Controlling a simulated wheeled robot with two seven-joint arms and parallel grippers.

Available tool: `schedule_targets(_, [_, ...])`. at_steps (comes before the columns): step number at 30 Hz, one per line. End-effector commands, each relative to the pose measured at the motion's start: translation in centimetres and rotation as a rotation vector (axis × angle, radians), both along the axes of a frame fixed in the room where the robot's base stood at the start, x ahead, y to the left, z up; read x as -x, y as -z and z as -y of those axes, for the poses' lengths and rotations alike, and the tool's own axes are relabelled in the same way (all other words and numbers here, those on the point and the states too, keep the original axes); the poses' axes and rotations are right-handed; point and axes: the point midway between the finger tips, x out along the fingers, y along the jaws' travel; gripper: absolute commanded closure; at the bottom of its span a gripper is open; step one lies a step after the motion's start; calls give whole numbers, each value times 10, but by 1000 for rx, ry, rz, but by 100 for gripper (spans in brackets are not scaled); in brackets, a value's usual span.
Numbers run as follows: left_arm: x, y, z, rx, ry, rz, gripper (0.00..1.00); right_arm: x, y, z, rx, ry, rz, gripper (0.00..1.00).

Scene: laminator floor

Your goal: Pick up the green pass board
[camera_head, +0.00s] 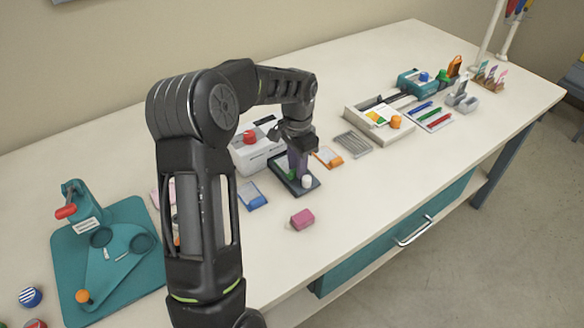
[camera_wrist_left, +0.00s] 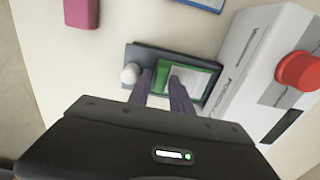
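The green pass board (camera_wrist_left: 205,70) lies in a dark tray (camera_wrist_left: 143,52) with a white knob (camera_wrist_left: 130,74) at one end. A pale label covers part of the board. In the head view a bit of the green board (camera_head: 291,173) shows beside my left gripper (camera_head: 296,174), over the dark tray (camera_head: 310,188). In the left wrist view my left gripper (camera_wrist_left: 163,82) has its two purple fingers apart, with their tips over or at the board. I cannot tell whether they touch it. My right gripper is not in view.
A white machine with a red button (camera_wrist_left: 298,71) stands close beside the tray. A blue-edged board (camera_head: 252,195), an orange-edged board (camera_head: 328,157) and a pink block (camera_head: 302,219) lie around it. A teal mat (camera_head: 75,255) is at left. The front edge of the white table is clear.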

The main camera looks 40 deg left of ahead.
Motion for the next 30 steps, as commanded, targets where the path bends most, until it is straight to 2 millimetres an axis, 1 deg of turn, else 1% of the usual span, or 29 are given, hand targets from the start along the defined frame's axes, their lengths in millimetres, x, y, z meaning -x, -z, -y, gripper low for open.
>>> schedule_targets(3, [0, 0, 0, 0, 0, 0, 75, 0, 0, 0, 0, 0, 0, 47])
schedule_targets(12, [0, 0, 0, 0, 0, 0, 100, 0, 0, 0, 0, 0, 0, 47])
schedule_targets(26, [0, 0, 0, 0, 0, 0, 100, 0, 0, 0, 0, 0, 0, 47])
schedule_targets(30, [0, -3, 0, -1, 0, 1, 100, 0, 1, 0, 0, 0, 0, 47])
